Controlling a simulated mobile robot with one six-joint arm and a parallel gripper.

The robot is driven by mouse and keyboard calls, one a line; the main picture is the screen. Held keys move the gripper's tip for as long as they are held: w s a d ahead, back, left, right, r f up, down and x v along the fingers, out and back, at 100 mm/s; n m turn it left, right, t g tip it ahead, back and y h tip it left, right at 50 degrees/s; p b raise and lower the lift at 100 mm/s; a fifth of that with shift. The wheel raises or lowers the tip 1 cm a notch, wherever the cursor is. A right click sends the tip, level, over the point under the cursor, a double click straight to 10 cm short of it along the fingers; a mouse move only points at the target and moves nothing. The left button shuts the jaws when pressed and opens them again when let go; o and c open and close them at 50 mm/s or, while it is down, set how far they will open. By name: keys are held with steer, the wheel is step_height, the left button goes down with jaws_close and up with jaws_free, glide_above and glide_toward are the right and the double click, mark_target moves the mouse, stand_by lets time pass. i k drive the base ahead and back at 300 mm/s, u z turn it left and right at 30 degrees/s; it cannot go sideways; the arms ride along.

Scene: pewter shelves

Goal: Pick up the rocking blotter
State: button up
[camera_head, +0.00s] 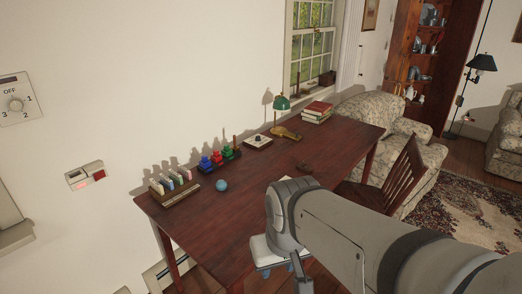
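A small dark brown object (305,168) lies on the desk (235,190), right of its middle; it may be the rocking blotter, but it is too small to be sure. My gripper (288,266) is low in the picture, in front of the desk's near edge and apart from the brown object. My own wrist covers most of it. Only a pale part and some blue show below the wrist, so I cannot see whether its fingers are apart or what is between them.
On the desk stand a rack of coloured pieces (174,188), a blue ball (221,185), red, blue and green pieces (217,158), a pale block with a dark knob (258,142), a green-shaded lamp (282,103) and books (318,110). A wooden chair (398,178) stands right.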

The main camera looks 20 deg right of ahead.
mark_target(302, 167)
steer(key=z, duration=2.25)
steer(key=i, duration=1.55)
steer(key=u, duration=2.7)
steer(key=i, duration=1)
steer(key=z, duration=0.05)
